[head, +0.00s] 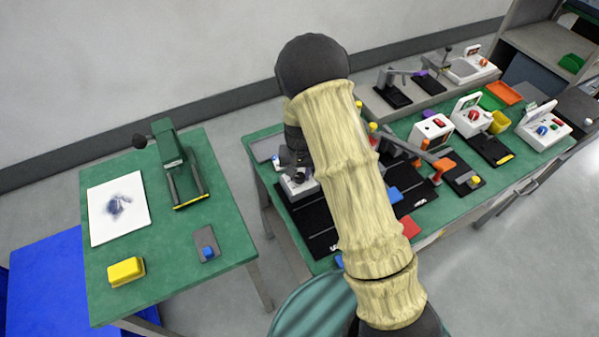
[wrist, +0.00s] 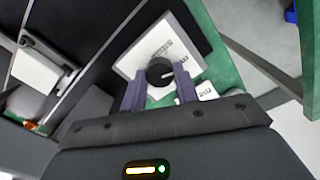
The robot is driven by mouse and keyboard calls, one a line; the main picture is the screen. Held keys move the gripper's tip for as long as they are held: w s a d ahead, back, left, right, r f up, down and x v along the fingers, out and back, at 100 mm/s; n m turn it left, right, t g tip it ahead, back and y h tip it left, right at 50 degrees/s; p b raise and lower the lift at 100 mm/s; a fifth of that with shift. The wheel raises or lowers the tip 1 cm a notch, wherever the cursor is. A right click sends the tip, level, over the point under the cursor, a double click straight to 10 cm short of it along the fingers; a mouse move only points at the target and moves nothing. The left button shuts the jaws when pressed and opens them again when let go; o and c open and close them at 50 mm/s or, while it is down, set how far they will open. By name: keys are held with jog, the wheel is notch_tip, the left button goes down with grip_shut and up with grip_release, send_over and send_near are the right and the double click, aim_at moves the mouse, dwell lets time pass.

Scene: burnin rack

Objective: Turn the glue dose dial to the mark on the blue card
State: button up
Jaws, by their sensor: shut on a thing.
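The dial is a round black knob (wrist: 159,70) with a white pointer line, on a white plate (wrist: 135,62) with printed lettering in the wrist view. The pointer line points to the right and slightly down in that view. My gripper (wrist: 157,88) is shut on the knob, one dark finger on each side. In the head view my arm covers most of the dial; part of its white housing (head: 299,186) shows left of the arm. A blue card (head: 394,195) lies right of my arm in the head view. Any mark on it is too small to read.
A red card (head: 411,227) lies near the blue one. Several small devices, including a white box with a red button (head: 432,131), crowd the right bench. The left green table (head: 225,235) holds a green press (head: 168,147), a yellow block (head: 126,271) and a white sheet (head: 118,207).

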aim_at(299, 175)
jog(key=o, duration=1)
jog(key=shift+r, duration=0.15)
notch_tip(299, 175, up, 17)
jog(key=shift+r+b, duration=0.1)
jog(key=shift+b, duration=0.6)
jog(key=s+d+t, duration=0.1)
jog(key=s+d, duration=0.2)
jog(key=s, duration=0.3)
jog(key=s+d, duration=0.4)
jog(key=s, duration=0.2)
jog(key=s+d+n+t, duration=0.1)
jog(key=s+d, duration=0.2)
jog(key=s, duration=0.3)
jog(key=shift+s+d+t, duration=0.3)
jog(key=shift+d, duration=0.1)
